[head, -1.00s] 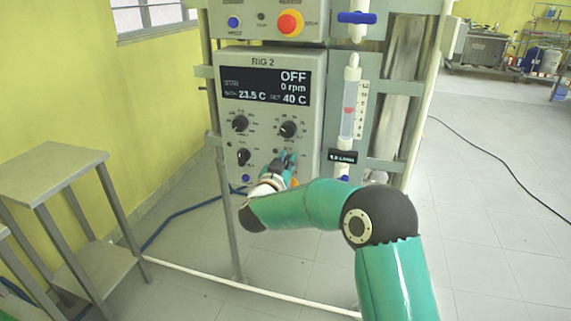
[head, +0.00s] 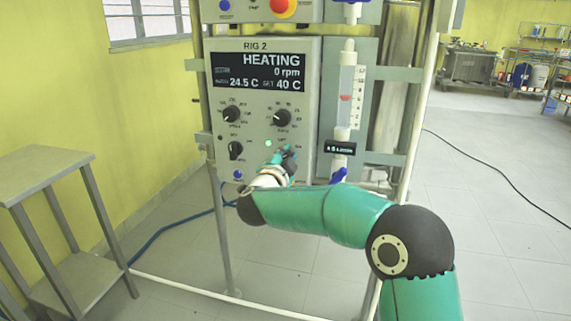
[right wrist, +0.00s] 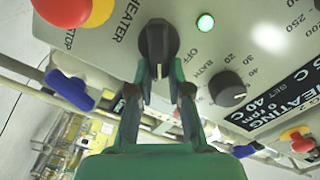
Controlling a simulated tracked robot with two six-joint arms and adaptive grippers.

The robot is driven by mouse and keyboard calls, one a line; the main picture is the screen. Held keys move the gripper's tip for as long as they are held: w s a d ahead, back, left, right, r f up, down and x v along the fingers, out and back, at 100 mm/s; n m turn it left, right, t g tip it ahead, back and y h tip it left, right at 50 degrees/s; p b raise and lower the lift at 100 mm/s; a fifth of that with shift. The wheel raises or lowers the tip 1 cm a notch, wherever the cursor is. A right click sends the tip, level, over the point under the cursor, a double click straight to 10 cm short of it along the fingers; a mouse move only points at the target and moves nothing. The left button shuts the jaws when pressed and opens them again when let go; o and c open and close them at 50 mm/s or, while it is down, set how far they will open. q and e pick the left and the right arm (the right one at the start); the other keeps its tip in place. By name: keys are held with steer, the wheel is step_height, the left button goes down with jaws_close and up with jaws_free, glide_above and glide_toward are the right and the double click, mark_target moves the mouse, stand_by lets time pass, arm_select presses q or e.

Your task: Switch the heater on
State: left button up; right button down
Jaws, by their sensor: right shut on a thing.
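The RIG 2 control panel (head: 300,60) stands ahead of me. Its display (head: 260,73) reads HEATING, 0 rpm, 24.5 C and set 40 C. The black heater knob (right wrist: 157,38) shows in the right wrist view, next to the label HEATER. My right gripper (head: 286,155) is at the panel's lower right; in the right wrist view its fingers (right wrist: 160,88) are shut on that knob. In the head view the gripper hides the knob. A green lamp (right wrist: 205,22) beside it is lit, and it also glows in the head view (head: 268,143). My left gripper is out of view.
A red and yellow stop button (right wrist: 80,12) sits close beside the heater knob. The bath temperature knob (head: 282,118) is above my gripper. A glass flowmeter (head: 345,97) stands right of the panel. A grey side table (head: 45,172) is at left; open floor lies right.

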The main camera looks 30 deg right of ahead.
steer(key=shift+s+d+m+b, duration=0.1)
steer(key=shift+d+m+b, duration=0.1)
steer(key=shift+m+b, duration=0.4)
steer(key=c, duration=1.1)
jaws_free()
steer(key=shift+c, duration=0.2)
steer(key=shift+o, duration=0.2)
steer(key=shift+f, duration=0.2)
steer(key=shift+a, duration=0.15)
steer(key=v, duration=1.1)
steer(key=shift+s+a, duration=0.2)
steer(key=shift+a, duration=0.05)
